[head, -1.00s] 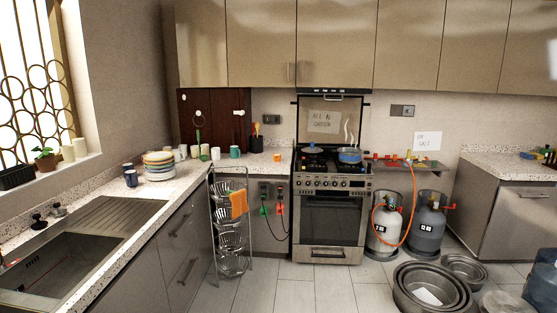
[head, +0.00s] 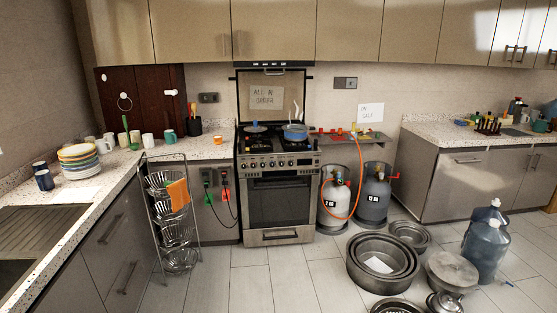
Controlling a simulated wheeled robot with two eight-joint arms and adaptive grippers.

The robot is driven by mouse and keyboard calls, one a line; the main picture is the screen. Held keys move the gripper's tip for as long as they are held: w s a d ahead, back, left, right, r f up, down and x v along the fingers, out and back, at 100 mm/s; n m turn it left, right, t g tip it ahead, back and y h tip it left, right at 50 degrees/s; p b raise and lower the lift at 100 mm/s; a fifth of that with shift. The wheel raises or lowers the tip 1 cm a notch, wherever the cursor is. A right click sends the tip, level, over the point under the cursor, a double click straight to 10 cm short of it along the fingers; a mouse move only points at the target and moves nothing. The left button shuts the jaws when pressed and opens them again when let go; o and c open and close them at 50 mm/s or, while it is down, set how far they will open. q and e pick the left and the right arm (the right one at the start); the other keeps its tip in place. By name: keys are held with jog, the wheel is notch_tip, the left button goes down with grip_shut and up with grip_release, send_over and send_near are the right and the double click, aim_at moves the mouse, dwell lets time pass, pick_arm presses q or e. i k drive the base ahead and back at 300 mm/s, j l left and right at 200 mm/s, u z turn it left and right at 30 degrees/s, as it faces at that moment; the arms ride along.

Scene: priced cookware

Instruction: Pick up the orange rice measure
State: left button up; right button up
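A small orange cup-like object (head: 218,140), which looks like the orange rice measure, stands on the speckled counter (head: 206,152) just left of the stove. It is far off and small in the head view, so its details are hard to make out. Nothing covers it. Neither of my grippers shows in the head view.
The stove (head: 279,185) carries a blue pot (head: 295,131). A wire basket rack (head: 172,215) with an orange cloth (head: 178,195) stands before the counter. Gas cylinders (head: 372,195), large metal pans (head: 383,262) and water bottles (head: 487,245) crowd the right floor. The middle floor is clear.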

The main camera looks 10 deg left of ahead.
aim_at(218, 139)
jog(key=i+j+u, duration=0.1)
jog(key=i+u, duration=0.4)
jog(key=i, duration=1.85)
